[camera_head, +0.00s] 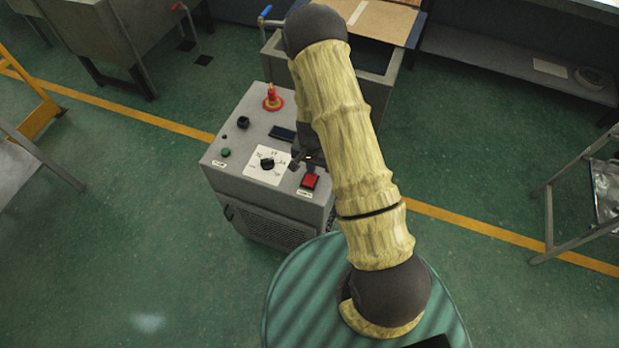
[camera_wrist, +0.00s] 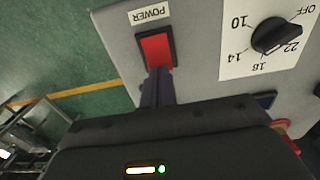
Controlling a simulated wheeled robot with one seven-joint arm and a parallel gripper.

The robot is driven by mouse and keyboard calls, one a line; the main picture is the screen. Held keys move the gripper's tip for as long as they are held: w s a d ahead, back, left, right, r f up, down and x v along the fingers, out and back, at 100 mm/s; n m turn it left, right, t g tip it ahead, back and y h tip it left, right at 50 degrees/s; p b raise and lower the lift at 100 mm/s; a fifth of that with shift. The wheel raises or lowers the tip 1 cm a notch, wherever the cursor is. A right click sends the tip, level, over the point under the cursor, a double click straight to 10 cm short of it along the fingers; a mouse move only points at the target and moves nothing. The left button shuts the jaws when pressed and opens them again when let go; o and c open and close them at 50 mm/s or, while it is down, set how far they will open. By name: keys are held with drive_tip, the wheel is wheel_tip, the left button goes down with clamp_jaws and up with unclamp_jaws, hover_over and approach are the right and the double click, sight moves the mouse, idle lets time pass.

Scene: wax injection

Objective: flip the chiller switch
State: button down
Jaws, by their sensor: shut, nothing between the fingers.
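The chiller (camera_head: 258,207) is a grey box with a control panel on top, standing on the floor in the head view. Its red rocker switch (camera_head: 310,182) sits at the panel's front right corner. In the wrist view the red switch (camera_wrist: 156,50) lies in a black frame beside a "POWER" label (camera_wrist: 150,14). My gripper (camera_wrist: 158,72) is shut and empty, with its fingertips at the lower edge of the red switch. I cannot tell whether they touch it. In the head view my gripper (camera_head: 312,160) is partly hidden by my arm.
A black dial (camera_head: 267,164) on a white scale sits left of the switch; it also shows in the wrist view (camera_wrist: 272,36). A red knob (camera_head: 272,98), a green button (camera_head: 225,153) and a black knob (camera_head: 243,122) share the panel. A metal tank (camera_head: 370,80) stands behind.

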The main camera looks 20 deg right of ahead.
drive_tip(key=shift+f+b, duration=0.7)
drive_tip(key=shift+f, duration=0.25)
idle(1.1)
drive_tip(key=shift+r, duration=0.1)
drive_tip(key=shift+r+p, duration=2.6)
drive_tip(key=shift+r, duration=0.85)
drive_tip(key=s+r+n+t, duration=0.1)
drive_tip(key=s+r+n, duration=0.25)
drive_tip(key=r, duration=1.35)
drive_tip(key=s+r+n+t, duration=0.1)
drive_tip(key=s+r+n, duration=0.2)
drive_tip(key=s+r, duration=0.7)
drive_tip(key=shift+s+n+t, duration=0.3)
drive_tip(key=shift+s+n, duration=0.05)
drive_tip(key=shift+s, duration=0.1)
